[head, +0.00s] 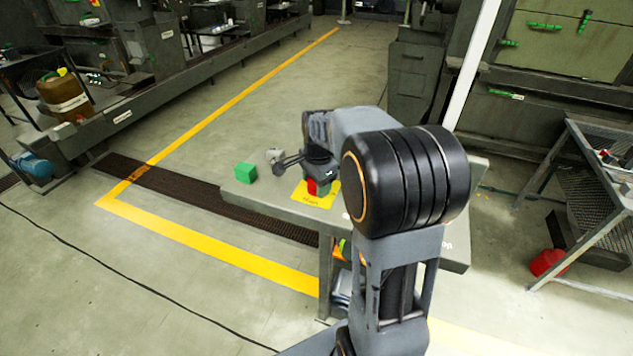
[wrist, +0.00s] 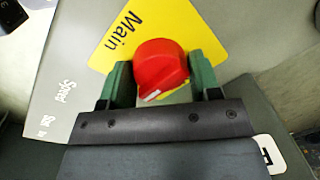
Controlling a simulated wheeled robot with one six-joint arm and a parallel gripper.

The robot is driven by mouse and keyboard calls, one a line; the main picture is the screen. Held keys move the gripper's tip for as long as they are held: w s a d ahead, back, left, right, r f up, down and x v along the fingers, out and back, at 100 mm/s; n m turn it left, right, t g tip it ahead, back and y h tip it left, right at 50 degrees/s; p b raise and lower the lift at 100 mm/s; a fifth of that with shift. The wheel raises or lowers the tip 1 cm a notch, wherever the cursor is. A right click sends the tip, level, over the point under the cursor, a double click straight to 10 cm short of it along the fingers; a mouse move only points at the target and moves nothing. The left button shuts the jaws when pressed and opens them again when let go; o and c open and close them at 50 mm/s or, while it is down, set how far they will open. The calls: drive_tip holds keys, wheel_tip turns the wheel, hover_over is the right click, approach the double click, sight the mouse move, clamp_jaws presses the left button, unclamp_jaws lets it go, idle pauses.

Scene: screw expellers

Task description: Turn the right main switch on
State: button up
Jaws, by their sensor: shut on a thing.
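The main switch is a red rotary knob (wrist: 158,62) on a yellow plate (wrist: 190,22) marked "Main" in the wrist view. A short white mark shows on the knob's edge nearest my gripper. My gripper (wrist: 163,80) has one green finger on each side of the knob and is closed on it. In the head view the yellow plate (head: 312,200) lies on the grey console top, and a bit of the red knob (head: 311,187) shows under my gripper (head: 319,186). My arm hides much of the console there.
A mesh-topped stand (head: 600,165) and a red bucket (head: 547,262) are at the right. The floor at the left is open.

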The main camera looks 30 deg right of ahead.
drive_tip(key=o, duration=0.9)
drive_tip(key=r, duration=0.9)
drive_tip(key=s+r, duration=0.1)
drive_tip(key=r, duration=0.3)
drive_tip(key=shift+s+d+r+p, duration=0.1)
drive_tip(key=shift+r+p, duration=0.2)
drive_tip(key=shift+r, duration=0.1)
